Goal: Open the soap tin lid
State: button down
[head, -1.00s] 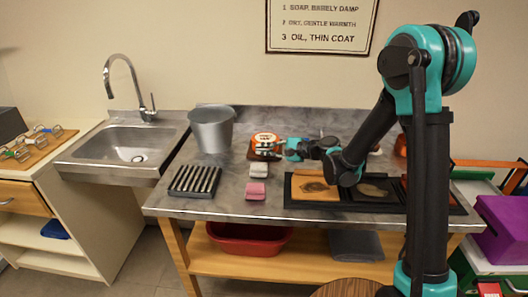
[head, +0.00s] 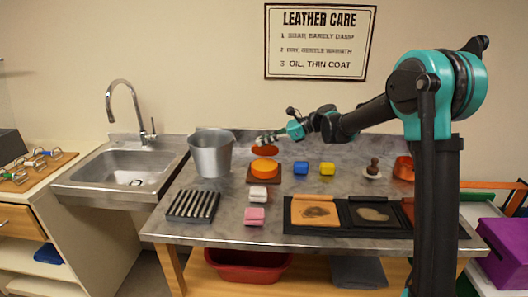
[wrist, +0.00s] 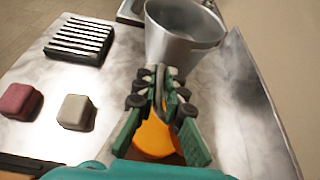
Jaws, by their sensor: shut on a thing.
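The round orange soap tin (head: 264,167) sits on a small brown board on the metal bench. A darker orange-red disc, which looks like the tin's lid (head: 265,151), is up behind the tin and apart from it. My gripper (head: 263,141) is shut on this lid at its upper edge. In the wrist view my gripper (wrist: 161,85) has its fingers close together. An orange surface shows between and below the fingers there; I cannot tell how much is lid and how much tin.
A grey bucket (head: 211,154) stands left of the tin. A white block (head: 258,195) and a pink block (head: 254,215) lie in front. A black slatted rack (head: 194,205) lies at front left.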

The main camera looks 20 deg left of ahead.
jog(key=w+a+r+m+g, duration=0.2)
jog(key=w+m, duration=0.1)
jog(key=w, duration=0.6)
jog(key=shift+a+r, duration=0.25)
jog(key=shift+r, duration=0.1)
jog(key=c, duration=1.7)
grip_release()
jog(key=shift+a+f, duration=0.1)
jog(key=shift+o, duration=0.3)
jog(key=v, duration=1.2)
jog(key=shift+w, duration=0.2)
